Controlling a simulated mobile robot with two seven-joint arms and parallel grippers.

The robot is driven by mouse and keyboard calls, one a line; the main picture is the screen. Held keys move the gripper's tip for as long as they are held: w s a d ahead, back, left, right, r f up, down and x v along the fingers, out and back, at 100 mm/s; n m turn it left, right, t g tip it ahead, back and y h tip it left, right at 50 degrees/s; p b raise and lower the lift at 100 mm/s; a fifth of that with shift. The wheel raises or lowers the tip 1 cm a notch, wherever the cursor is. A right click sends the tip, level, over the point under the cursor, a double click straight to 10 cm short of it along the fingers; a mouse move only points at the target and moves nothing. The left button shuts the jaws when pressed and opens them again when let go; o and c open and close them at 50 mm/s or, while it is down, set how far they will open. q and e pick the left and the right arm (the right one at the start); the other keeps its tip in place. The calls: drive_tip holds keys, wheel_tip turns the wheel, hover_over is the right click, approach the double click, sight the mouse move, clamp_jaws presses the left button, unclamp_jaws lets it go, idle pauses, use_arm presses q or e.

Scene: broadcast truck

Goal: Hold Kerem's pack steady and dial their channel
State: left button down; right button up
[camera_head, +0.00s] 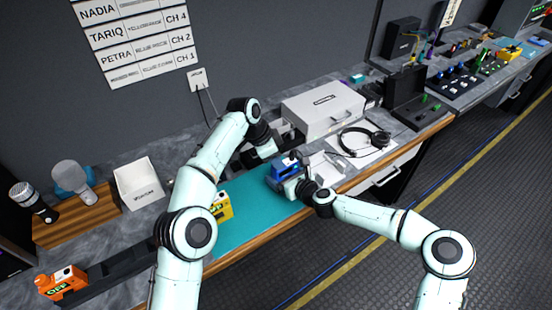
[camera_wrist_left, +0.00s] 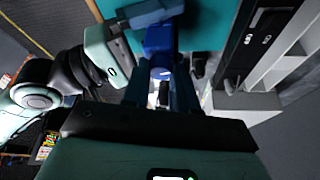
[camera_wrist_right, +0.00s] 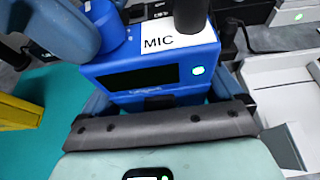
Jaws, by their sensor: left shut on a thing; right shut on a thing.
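A blue pack (camera_head: 284,167) stands on the teal mat (camera_head: 250,215). In the right wrist view the blue pack (camera_wrist_right: 140,75) shows a white MIC label, a dark display, a lit green light and a black cylinder on top. My right gripper (camera_head: 298,186) is shut on the pack's body from the front. My left gripper (camera_head: 275,157) comes from above and is shut on the pack's blue knob (camera_wrist_right: 108,32), at the pack's top left. In the left wrist view the blue knob (camera_wrist_left: 160,42) is partly hidden by the fingers. The display's reading is unclear.
An orange pack (camera_head: 62,282) sits at lower left. A white case (camera_head: 322,108) and headphones (camera_head: 363,141) lie behind and right. The wall board (camera_head: 140,40) lists names and channels; no Kerem line shows.

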use_arm(q)
drive_tip(key=shift+w+a+m, duration=0.1)
drive_tip(key=shift+a+m, duration=0.05)
drive_tip(key=shift+m, duration=0.45)
drive_tip(key=shift+m+g, duration=0.3)
drive_tip(key=c, duration=0.9)
unclamp_jaws()
drive_tip(key=shift+o, duration=0.2)
